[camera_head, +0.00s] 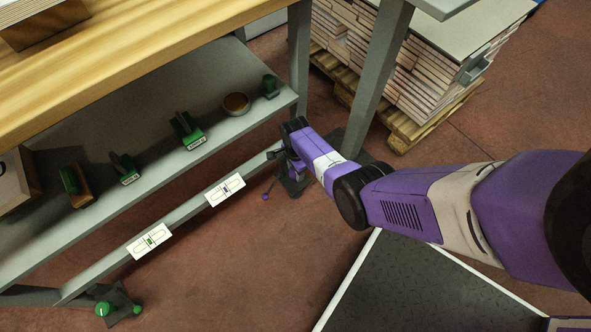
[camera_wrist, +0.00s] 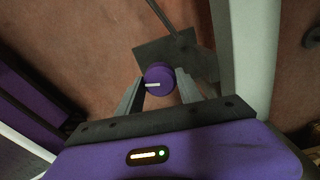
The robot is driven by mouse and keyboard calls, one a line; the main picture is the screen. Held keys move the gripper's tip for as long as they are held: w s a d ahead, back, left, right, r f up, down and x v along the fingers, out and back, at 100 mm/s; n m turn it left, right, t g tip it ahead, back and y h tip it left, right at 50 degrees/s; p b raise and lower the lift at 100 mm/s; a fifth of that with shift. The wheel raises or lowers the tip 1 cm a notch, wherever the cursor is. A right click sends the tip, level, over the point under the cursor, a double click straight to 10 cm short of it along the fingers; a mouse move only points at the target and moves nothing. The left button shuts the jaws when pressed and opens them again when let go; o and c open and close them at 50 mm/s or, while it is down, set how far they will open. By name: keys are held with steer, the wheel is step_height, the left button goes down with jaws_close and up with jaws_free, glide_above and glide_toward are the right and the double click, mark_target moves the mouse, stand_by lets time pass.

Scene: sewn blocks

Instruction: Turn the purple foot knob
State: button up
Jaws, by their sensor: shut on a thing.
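The purple foot knob (camera_wrist: 158,76) is round with a white mark, which points left in the wrist view. It sits over a dark foot plate (camera_wrist: 158,48) on the floor. My gripper (camera_wrist: 159,84) has one finger on each side of the knob and is shut on it. In the head view my gripper (camera_head: 287,168) reaches down beside the right end of the bench's lower rail. A small purple ball on a thin rod (camera_head: 265,197) shows just left of the gripper.
A green knob (camera_head: 102,309) sits on another foot at the lower left. The lower shelf (camera_head: 150,150) holds green-handled stamps and a round bowl. White cards (camera_head: 225,189) hang on the rail. A bench leg (camera_head: 378,80) and a loaded pallet (camera_head: 425,125) stand behind my arm.

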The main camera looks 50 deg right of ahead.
steer(key=o, duration=1.4)
step_height(320, 180, up, 8)
steer(key=p, duration=0.5)
steer(key=shift+f, duration=0.15)
